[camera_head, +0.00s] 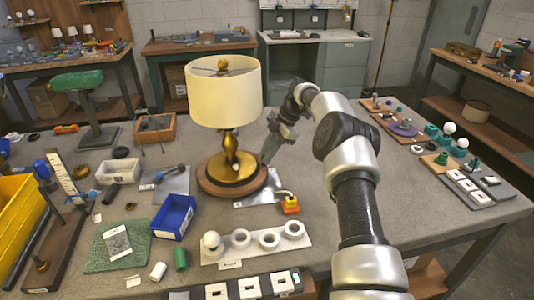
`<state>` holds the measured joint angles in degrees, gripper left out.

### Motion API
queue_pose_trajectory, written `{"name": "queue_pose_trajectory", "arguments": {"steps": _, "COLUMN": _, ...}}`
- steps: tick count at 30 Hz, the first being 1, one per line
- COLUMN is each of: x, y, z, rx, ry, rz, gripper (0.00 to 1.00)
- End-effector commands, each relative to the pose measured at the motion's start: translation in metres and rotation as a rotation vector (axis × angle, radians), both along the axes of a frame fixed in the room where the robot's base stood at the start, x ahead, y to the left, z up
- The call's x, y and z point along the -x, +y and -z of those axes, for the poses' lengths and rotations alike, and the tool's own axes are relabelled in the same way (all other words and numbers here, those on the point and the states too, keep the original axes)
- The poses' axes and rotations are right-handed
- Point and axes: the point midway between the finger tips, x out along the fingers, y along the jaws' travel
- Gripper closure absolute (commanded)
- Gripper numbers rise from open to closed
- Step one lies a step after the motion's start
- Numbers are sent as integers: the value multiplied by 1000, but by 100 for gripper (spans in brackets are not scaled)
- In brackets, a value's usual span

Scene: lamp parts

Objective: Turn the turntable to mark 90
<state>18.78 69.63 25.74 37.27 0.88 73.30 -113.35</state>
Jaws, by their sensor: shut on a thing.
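The turntable (207,184) is a round reddish-brown disc on the table, left of the middle. A lamp with a brass stem (230,145) and a cream shade (226,97) stands upright on it. My gripper (266,160) points down at the turntable's right side, just right of the lamp stem. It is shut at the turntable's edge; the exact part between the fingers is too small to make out. No mark numbers can be read from here.
A blue bin (174,217) and a white tray with round holders (255,243) stand in front. A white box (118,171) is on the left. Bare table lies behind the turntable.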

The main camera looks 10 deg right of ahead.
Motion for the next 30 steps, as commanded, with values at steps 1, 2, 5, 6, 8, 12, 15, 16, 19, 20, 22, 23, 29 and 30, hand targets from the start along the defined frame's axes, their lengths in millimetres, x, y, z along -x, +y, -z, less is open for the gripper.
{"name": "queue_pose_trajectory", "arguments": {"steps": 1, "x": 0, "y": 0, "z": 0, "rx": 0, "ry": -1, "rz": -1, "gripper": 100}}
{"name": "queue_pose_trajectory", "arguments": {"steps": 2, "x": 0, "y": 0, "z": 0, "rx": 0, "ry": -1, "rz": 0, "gripper": 100}}
{"name": "queue_pose_trajectory", "arguments": {"steps": 5, "x": 0, "y": 0, "z": 0, "rx": 0, "ry": -1, "rz": 0, "gripper": 72}}
{"name": "queue_pose_trajectory", "arguments": {"steps": 6, "x": 0, "y": 0, "z": 0, "rx": 0, "ry": -1, "rz": 0, "gripper": 66}}
{"name": "queue_pose_trajectory", "arguments": {"steps": 8, "x": 0, "y": 0, "z": 0, "rx": 0, "ry": 0, "rz": 0, "gripper": 62}}
{"name": "queue_pose_trajectory", "arguments": {"steps": 12, "x": 0, "y": 0, "z": 0, "rx": 0, "ry": 0, "rz": 0, "gripper": 62}}
{"name": "queue_pose_trajectory", "arguments": {"steps": 15, "x": 0, "y": 0, "z": -1, "rx": 0, "ry": 0, "rz": 0, "gripper": 62}}
{"name": "queue_pose_trajectory", "arguments": {"steps": 16, "x": 0, "y": -1, "z": -2, "rx": 0, "ry": -1, "rz": 0, "gripper": 62}}
{"name": "queue_pose_trajectory", "arguments": {"steps": 19, "x": 0, "y": -4, "z": -9, "rx": 0, "ry": -2, "rz": 1, "gripper": 62}}
{"name": "queue_pose_trajectory", "arguments": {"steps": 20, "x": 1, "y": -5, "z": -12, "rx": 0, "ry": -2, "rz": 1, "gripper": 62}}
{"name": "queue_pose_trajectory", "arguments": {"steps": 22, "x": 2, "y": -10, "z": -23, "rx": 1, "ry": -4, "rz": 2, "gripper": 62}}
{"name": "queue_pose_trajectory", "arguments": {"steps": 23, "x": 2, "y": -13, "z": -29, "rx": 1, "ry": -4, "rz": 3, "gripper": 62}}
{"name": "queue_pose_trajectory", "arguments": {"steps": 29, "x": 7, "y": -33, "z": -74, "rx": 1, "ry": -5, "rz": 2, "gripper": 62}}
{"name": "queue_pose_trajectory", "arguments": {"steps": 30, "x": 8, "y": -37, "z": -83, "rx": 1, "ry": -4, "rz": 2, "gripper": 62}}
